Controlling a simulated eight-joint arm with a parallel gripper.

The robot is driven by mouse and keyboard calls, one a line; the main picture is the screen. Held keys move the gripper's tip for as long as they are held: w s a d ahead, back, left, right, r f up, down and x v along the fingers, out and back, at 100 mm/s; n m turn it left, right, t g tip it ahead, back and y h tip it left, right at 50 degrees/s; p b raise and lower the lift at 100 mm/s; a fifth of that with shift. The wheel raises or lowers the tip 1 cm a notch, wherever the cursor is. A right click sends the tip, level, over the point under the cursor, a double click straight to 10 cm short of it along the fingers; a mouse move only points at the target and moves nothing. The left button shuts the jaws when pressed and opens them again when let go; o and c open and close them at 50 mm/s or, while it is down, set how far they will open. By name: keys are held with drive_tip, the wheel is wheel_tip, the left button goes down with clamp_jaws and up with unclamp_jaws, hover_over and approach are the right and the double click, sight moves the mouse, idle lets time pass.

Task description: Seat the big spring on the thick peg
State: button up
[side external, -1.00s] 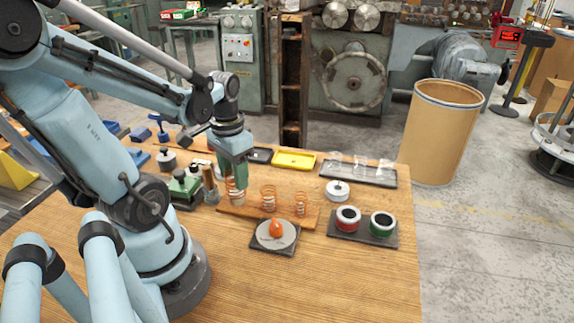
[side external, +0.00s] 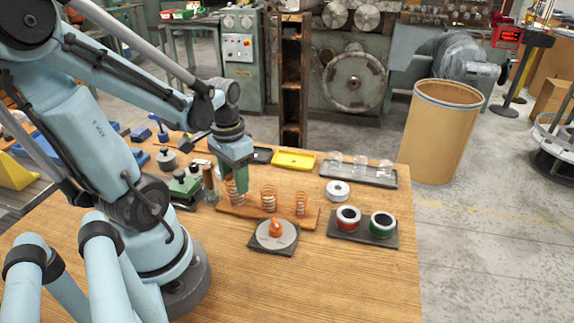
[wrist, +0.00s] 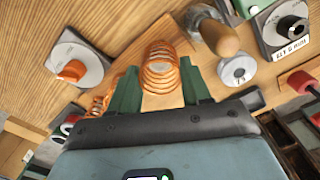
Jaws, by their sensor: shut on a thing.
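The big spring (wrist: 160,68) is a copper-coloured coil between the two green fingers of my gripper (wrist: 160,90) in the wrist view. My gripper is shut on its sides. In the side view my gripper (side external: 238,182) is low at the left end of the wooden spring board (side external: 262,216), and the spring (side external: 230,192) is partly hidden by a finger. I cannot tell whether it still touches the board. Two other springs (side external: 268,199) (side external: 301,204) stand upright on the board to the right. I cannot tell for certain which part is the thick peg.
A grey plate with an orange knob (side external: 276,229) lies in front of the board. A wooden handle (side external: 209,180) and a green fixture (side external: 185,184) stand close left of my gripper. A tray with red and green rings (side external: 364,226) is right. The front table is clear.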

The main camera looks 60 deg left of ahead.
drive_tip(key=shift+f, duration=0.6)
idle(0.4)
drive_tip(key=o, duration=0.9)
drive_tip(key=shift+c, duration=0.2)
drive_tip(key=shift+o, duration=0.5)
drive_tip(key=shift+o, duration=1.1)
drive_tip(key=shift+r, duration=0.1)
wheel_tip(320, 180, up, 11)
